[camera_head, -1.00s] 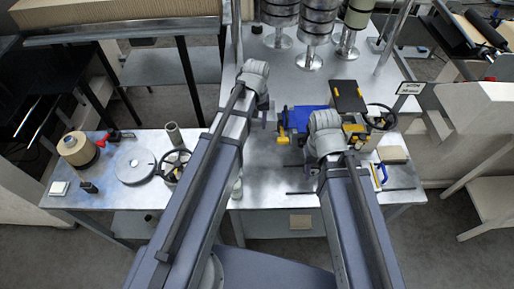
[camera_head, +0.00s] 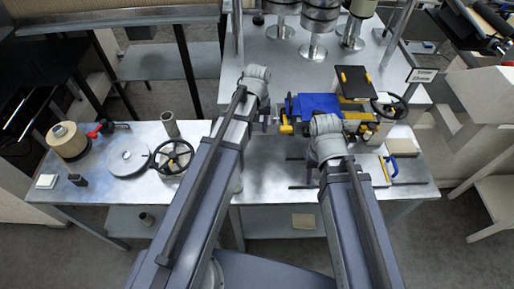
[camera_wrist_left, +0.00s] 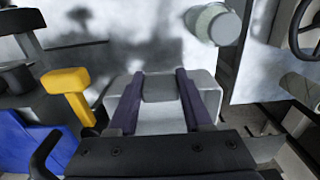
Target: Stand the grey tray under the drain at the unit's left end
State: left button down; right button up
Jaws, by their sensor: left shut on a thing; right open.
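My left gripper (camera_wrist_left: 160,105) is shut on a light grey block-like piece (camera_wrist_left: 158,122) that shows between and around its dark fingers in the left wrist view; it looks like the grey tray. In the head view the left gripper (camera_head: 267,119) is small and partly behind its wrist, close to the left end of the blue unit (camera_head: 318,104). A yellow lever (camera_head: 286,126), also in the left wrist view (camera_wrist_left: 68,88), sits at that end, beside the gripper. The drain's opening is not clearly visible. My right gripper is mostly hidden by its grey wrist, in front of the unit.
A handwheel (camera_head: 174,160), a grey disc (camera_head: 128,160), a tube (camera_head: 170,124) and a spool (camera_head: 67,141) stand on the left table. A pale cylinder (camera_wrist_left: 213,24) stands near the left gripper. A blue-handled tool (camera_head: 391,167) lies at the right.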

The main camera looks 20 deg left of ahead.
pick_arm(q)
jog(key=shift+f+b, duration=0.3)
jog(key=shift+f, duration=0.3)
pick_arm(e)
jog(key=shift+f, duration=0.65)
pick_arm(q)
jog(key=shift+f, duration=0.1)
pick_arm(e)
jog(key=shift+f, duration=0.1)
pick_arm(q)
notch_tip(320, 180, down, 10)
jog(key=b, duration=1)
pick_arm(e)
notch_tip(320, 180, down, 10)
jog(key=shift+r, duration=0.15)
pick_arm(q)
jog(key=shift+f, duration=0.1)
pick_arm(e)
jog(key=shift+f, duration=0.25)
pick_arm(q)
jog(key=shift+c, duration=1.7)
grip_release()
pick_arm(e)
jog(key=shift+r, duration=0.1)
